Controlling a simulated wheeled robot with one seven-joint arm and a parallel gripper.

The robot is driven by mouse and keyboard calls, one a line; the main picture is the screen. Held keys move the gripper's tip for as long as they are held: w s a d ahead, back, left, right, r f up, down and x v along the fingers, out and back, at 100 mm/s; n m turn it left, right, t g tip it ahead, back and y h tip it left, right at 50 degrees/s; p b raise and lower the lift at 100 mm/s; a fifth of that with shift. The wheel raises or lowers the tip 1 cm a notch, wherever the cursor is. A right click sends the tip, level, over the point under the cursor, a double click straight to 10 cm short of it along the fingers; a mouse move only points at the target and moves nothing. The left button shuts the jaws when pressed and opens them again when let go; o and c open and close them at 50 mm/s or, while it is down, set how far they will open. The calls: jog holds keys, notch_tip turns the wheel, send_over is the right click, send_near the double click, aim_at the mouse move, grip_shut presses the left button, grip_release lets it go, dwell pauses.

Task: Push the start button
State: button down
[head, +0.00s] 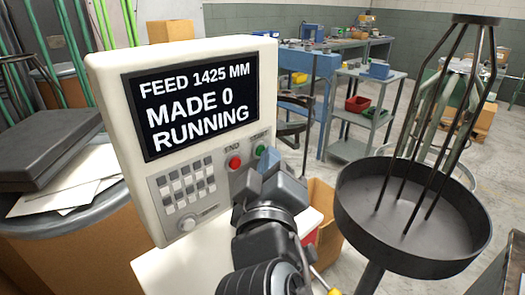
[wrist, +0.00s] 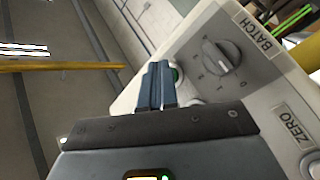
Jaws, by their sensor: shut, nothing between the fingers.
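The control box (head: 105,85) carries a screen (head: 190,100) reading "FEED 1425 MM, MADE 0, RUNNING". The green start button (head: 261,150) is at the lower right of its face, right of a red button (head: 235,162). My gripper (head: 268,160) is shut and empty, with its fingertips at the green button and covering part of it.
A keypad (head: 184,190) and small knob (head: 188,224) sit left of the buttons. The wrist view shows a BATCH dial (wrist: 220,57) and a ZERO label (wrist: 291,122). A dark round pan (head: 400,225) with upright rods stands close on the right. Shelves (head: 365,115) stand behind.

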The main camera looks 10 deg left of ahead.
jog(key=shift+d, duration=0.1)
jog(key=shift+s+d, duration=0.5)
dwell(0.3)
jog(key=s+d, duration=0.1)
jog(key=d, duration=0.1)
jog(key=s+d+p, duration=0.1)
jog(key=s+d, duration=0.1)
dwell(0.4)
dwell(0.5)
